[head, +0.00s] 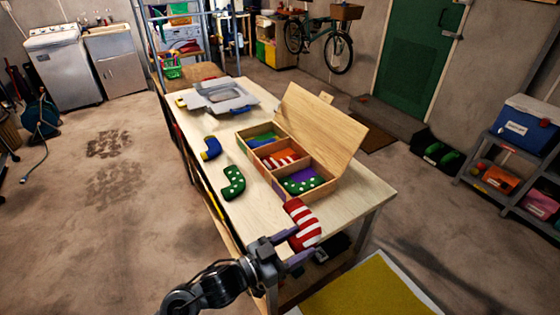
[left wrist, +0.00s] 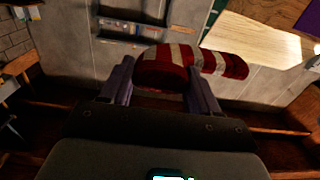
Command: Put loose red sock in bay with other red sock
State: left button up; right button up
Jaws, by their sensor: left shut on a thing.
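My left gripper (head: 292,250) is shut on a red sock with white stripes (head: 302,222), at the near end of the table. In the left wrist view the striped sock (left wrist: 190,62) sits between the two fingers of the gripper (left wrist: 160,90). The wooden box (head: 277,183) with an open lid (head: 318,135) stands on the table. Its middle bay holds another red and white striped sock (head: 279,161). The far bay holds a blue and green sock (head: 262,140), and the near bay holds a green dotted sock (head: 303,182) on purple. My right gripper is not in view.
A green dotted sock (head: 233,183) and a blue and yellow sock (head: 211,148) lie on the table (head: 205,115) left of the box. A grey tray (head: 222,97) lies at the far end. The raised lid stands along the box's right side.

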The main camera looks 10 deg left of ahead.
pick_arm(q)
jog(key=s+f+n+t+y+p, duration=0.1)
jog(key=s+f+n+y, duration=0.1)
jog(key=s+f, duration=0.45)
jog(key=a+r+n+t+y, duration=0.35)
jog(key=a+n+y, duration=0.35)
jog(key=a+y, duration=0.65)
notch_tip(320, 180, up, 28)
jog(key=s+a+h+p, duration=0.2)
jog(key=p, duration=3.7)
jog(key=shift+s+a+t, duration=0.2)
jog(key=shift+a+t, duration=0.05)
jog(key=shift+t, duration=0.2)
jog(key=shift+f+h, duration=0.1)
jog(key=shift+h, duration=0.15)
